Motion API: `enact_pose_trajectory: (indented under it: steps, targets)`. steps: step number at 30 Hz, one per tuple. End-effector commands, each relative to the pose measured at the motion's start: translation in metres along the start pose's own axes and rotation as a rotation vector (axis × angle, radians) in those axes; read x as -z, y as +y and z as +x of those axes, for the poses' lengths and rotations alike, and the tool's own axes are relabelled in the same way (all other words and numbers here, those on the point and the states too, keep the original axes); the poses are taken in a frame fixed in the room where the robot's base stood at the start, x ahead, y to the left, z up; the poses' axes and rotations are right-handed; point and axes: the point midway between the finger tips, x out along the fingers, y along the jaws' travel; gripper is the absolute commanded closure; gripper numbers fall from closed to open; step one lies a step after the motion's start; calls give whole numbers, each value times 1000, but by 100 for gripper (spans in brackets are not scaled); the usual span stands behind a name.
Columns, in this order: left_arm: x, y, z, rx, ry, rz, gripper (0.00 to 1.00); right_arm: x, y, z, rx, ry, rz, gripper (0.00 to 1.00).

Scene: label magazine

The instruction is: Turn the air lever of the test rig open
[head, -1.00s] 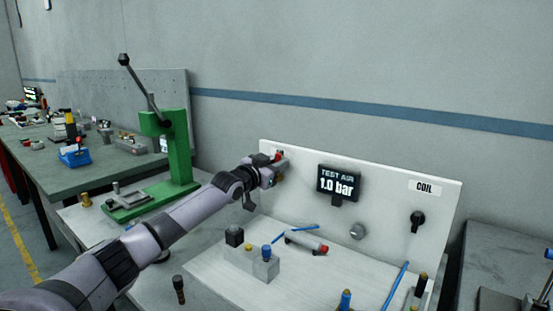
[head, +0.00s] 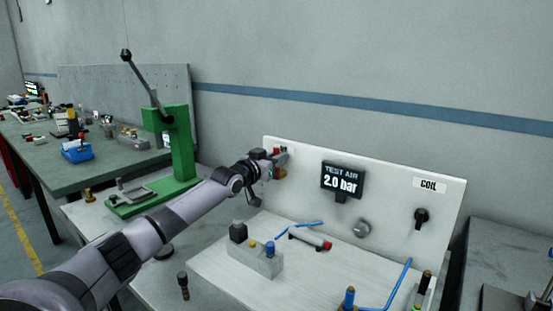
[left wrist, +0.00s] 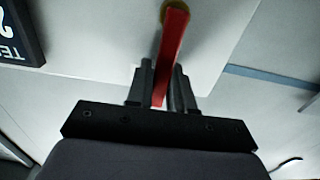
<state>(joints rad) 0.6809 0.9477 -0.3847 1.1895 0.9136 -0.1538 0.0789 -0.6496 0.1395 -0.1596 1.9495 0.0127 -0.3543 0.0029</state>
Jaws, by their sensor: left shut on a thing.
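The red air lever (left wrist: 174,42) of the test rig runs down between the two dark fingers of my left gripper (left wrist: 163,72) in the left wrist view. It meets a brass-coloured pivot at its top end. My left gripper is shut on the lever. In the head view my left gripper (head: 278,161) is at the upper left of the white rig panel (head: 300,185), and only a bit of red shows there. The test air display (head: 342,180) reads 2.0 bar. My right gripper is not in view.
Right of the display are a round grey knob (head: 361,229) and a black knob (head: 421,217) below the COIL label (head: 431,184). A grey block (head: 255,260) and a cylinder (head: 310,239) lie on the rig's base. A green press (head: 180,150) stands behind my left arm.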

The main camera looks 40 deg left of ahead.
Motion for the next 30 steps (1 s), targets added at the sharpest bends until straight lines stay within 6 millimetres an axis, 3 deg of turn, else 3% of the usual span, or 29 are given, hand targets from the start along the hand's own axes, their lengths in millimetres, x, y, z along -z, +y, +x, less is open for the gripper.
enact_pose_trajectory:
  steps: [1,3,17,30]
  targets:
    - [0,-1,0,1,0,-10,72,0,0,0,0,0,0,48]
    - [0,-1,0,1,0,-9,57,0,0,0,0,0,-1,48]
    - [-1,0,-6,-2,-2,-6,57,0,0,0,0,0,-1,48]
    - [-2,0,-45,-1,-2,-5,57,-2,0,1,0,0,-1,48]
